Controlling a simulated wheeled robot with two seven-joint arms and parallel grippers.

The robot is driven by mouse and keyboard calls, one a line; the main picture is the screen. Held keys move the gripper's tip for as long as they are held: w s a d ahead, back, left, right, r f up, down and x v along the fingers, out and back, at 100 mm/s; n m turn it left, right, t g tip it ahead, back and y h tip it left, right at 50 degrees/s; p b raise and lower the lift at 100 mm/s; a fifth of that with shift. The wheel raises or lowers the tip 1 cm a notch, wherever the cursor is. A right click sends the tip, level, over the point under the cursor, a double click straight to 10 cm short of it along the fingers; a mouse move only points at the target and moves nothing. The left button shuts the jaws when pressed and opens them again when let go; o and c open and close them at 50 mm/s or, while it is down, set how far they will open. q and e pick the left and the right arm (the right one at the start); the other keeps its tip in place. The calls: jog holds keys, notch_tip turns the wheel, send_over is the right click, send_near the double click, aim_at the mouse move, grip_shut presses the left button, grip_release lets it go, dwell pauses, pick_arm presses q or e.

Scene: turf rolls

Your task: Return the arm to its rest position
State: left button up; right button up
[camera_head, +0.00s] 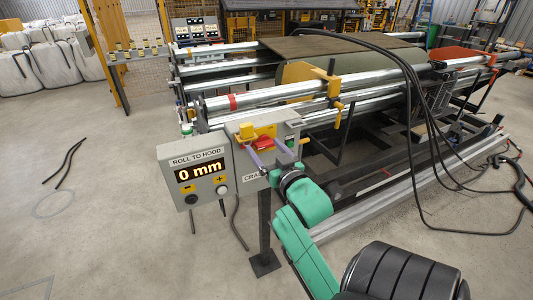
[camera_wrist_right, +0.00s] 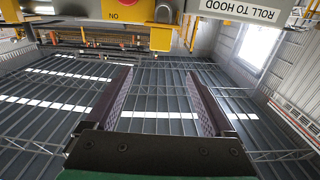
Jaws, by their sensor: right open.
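My right arm reaches up from the bottom of the head view, with a green wrist. Its gripper (camera_head: 268,150) is at the grey control box, with its two purple fingers spread near a red part (camera_head: 264,143) and a yellow part (camera_head: 247,131). In the right wrist view the gripper (camera_wrist_right: 157,75) is open, with nothing between its fingers. Beyond its tips, the underside of the box shows a yellow part (camera_wrist_right: 161,38). I cannot tell whether a finger touches the box. My left gripper is not in view.
The control box has a panel (camera_head: 197,176) reading "ROLL TO HOOD" and "0 mm", on a post (camera_head: 265,225). Behind it is a roller machine (camera_head: 300,90). Black cables (camera_head: 425,130) hang over its right side. The floor at left is mostly open, with short dark strips (camera_head: 65,163).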

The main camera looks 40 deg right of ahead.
jog(key=shift+s, duration=0.1)
dwell(0.6)
jog(key=s+a+f+n+g+y, duration=0.1)
jog(key=a+f+g+y, duration=0.15)
jog(key=f, duration=1.15)
jog(key=s+a+f+n+g+y, duration=0.1)
jog(key=s+a+f+g, duration=0.2)
jog(key=f, duration=1.1)
jog(key=a+f+n+g+y, duration=0.1)
jog(key=a+f+g, duration=0.25)
jog(key=f, duration=1.15)
jog(key=s+a+f+n+g, duration=0.1)
jog(key=s+f+g, duration=0.1)
jog(key=s+f, duration=0.4)
jog(key=s+a+f+n+g+y, duration=0.1)
jog(key=s+f, duration=0.5)
jog(key=s, duration=0.7)
jog(key=s+a+f+n+g, duration=0.1)
jog(key=s+f+g, duration=0.3)
jog(key=s, duration=0.5)
notch_tip(320, 180, down, 3)
jog(key=shift+s+a+r, duration=0.15)
jog(key=shift+s+a, duration=0.2)
jog(key=shift+a, duration=0.25)
